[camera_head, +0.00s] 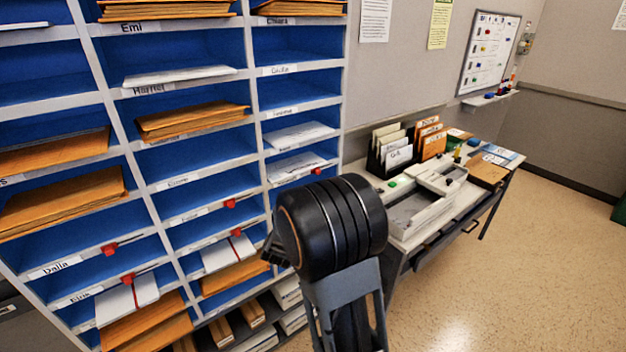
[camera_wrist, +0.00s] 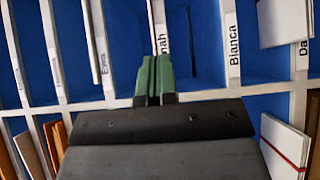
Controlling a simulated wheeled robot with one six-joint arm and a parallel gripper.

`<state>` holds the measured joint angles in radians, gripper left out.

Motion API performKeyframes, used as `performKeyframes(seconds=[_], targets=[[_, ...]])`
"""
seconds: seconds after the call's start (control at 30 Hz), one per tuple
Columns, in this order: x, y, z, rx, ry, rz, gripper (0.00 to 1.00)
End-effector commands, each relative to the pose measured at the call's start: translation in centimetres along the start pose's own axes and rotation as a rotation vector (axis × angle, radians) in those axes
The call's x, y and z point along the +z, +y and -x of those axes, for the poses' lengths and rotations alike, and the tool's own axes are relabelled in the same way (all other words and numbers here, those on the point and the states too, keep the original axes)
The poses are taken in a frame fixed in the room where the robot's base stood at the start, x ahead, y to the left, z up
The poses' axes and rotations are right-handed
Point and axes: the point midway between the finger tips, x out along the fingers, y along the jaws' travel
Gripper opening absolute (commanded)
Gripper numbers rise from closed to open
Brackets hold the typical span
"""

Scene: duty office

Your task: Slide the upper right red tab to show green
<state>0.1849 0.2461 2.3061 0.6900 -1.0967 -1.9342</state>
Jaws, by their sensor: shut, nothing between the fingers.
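Several red tabs sit on the white shelf edges of the blue pigeonhole rack (camera_head: 187,107) in the head view. The upper right red tab (camera_head: 316,171) is on an edge in the right column, just above my arm's black joint. Another red tab (camera_head: 230,203) is lower left of it, and a third red tab (camera_head: 236,232) is below that. No green shows on them. In the wrist view my gripper (camera_wrist: 153,78) has its green fingers shut together and empty, in front of a labelled shelf edge. No red tab shows there. The head view mostly hides the gripper behind my arm.
Brown and white envelopes (camera_head: 193,118) lie in many slots. A desk (camera_head: 455,217) with a grey tray (camera_head: 415,210) and file holders stands right of the rack. In the wrist view a red-banded white packet (camera_wrist: 283,140) is at lower right.

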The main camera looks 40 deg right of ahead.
Motion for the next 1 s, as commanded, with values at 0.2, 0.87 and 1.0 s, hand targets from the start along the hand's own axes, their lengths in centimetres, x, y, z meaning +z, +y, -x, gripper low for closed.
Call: performKeyframes(seconds=[0.2, 0.87, 1.0], targets=[[0.0, 0.0, 0.0, -0.001, 0.001, 0.000, 0.00], [0.0, 0.1, -8.6, -0.002, -0.001, -0.002, 0.00], [0.5, 0.1, -10.6, -0.002, -0.002, -0.001, 0.00]])
